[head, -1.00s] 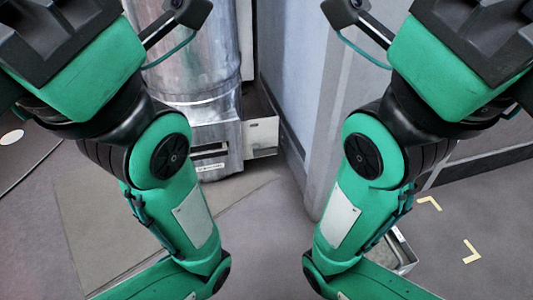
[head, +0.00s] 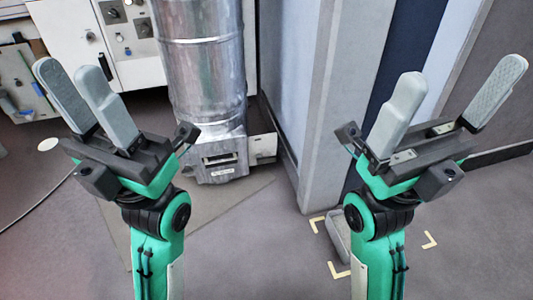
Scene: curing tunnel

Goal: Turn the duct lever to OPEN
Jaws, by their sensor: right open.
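A shiny metal duct (head: 203,75) stands upright at centre left in the head view. At its foot is a metal box (head: 222,160) with a dark slot and a small label. A pale plate (head: 262,147) sticks out to the box's right. I cannot make out a duct lever or an OPEN mark. My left gripper (head: 68,72) is raised left of the duct, its fingers apart with nothing between them. My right gripper (head: 462,76) is raised at the right, wide open and empty. Neither gripper is seen touching anything.
A white cabinet (head: 140,68) with knobs and switches stands behind my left gripper. A tool board (head: 25,90) is at the far left. A grey-white wall panel (head: 322,90) rises right of the duct. A grey tray (head: 338,238) lies on the floor among yellow corner marks.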

